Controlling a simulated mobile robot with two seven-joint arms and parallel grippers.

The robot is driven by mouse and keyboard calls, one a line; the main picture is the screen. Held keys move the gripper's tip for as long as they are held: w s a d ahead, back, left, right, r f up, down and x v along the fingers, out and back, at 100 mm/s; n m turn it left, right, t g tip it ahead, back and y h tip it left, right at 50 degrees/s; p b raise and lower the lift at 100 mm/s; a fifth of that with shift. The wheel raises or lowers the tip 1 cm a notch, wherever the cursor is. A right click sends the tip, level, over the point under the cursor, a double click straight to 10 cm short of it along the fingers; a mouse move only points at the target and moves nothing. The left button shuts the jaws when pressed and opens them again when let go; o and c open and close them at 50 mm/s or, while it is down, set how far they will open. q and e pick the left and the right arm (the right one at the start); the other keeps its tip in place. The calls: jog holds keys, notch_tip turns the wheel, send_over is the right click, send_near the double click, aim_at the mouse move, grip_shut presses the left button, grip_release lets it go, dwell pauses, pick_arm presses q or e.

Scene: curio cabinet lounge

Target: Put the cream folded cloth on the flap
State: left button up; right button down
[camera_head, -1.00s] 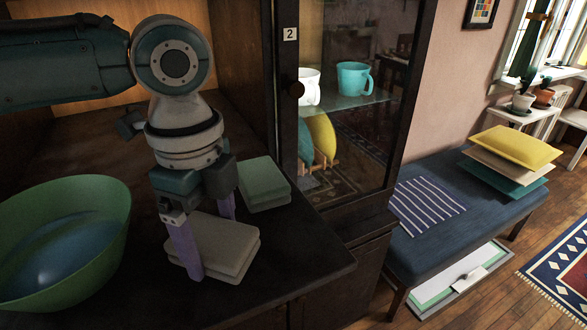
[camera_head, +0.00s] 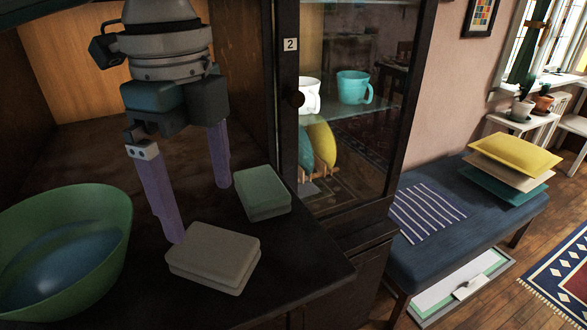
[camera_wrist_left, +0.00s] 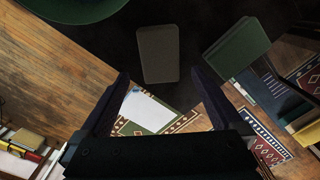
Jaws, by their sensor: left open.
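The cream folded cloth (camera_head: 208,257), greyish in this dim light, lies flat on the dark flap (camera_head: 312,262) near its front edge. It also shows in the left wrist view (camera_wrist_left: 158,50), centred beyond the fingertips. My left gripper (camera_head: 199,212) is open and empty, with purple fingers pointing down. It hangs above and a little behind the cloth, apart from it as far as I can tell. In the left wrist view its two fingers (camera_wrist_left: 160,76) stand wide apart with nothing between them. My right gripper is not in view.
A green folded cloth (camera_head: 262,192) lies right of the gripper, near the glass-door cabinet (camera_head: 288,130). A large green bowl (camera_head: 112,235) stands at left. A blue bench (camera_head: 420,262) with a striped cloth (camera_head: 428,208) and stacked cushions (camera_head: 514,150) is at right.

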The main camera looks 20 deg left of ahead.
pick_arm(q)
jog(key=s+d+f+n+t+h, duration=0.3)
jog(key=s+d+f+n, duration=0.4)
jog(key=d, duration=0.4)
jog(key=s+a+f+n+y, duration=0.1)
jog(key=s+a+n+y, duration=0.1)
jog(key=s+a+n, duration=0.6)
jog(key=shift+s+t+y, duration=0.3)
jog(key=shift+s+y, duration=0.1)
jog(key=shift+s, duration=0.15)
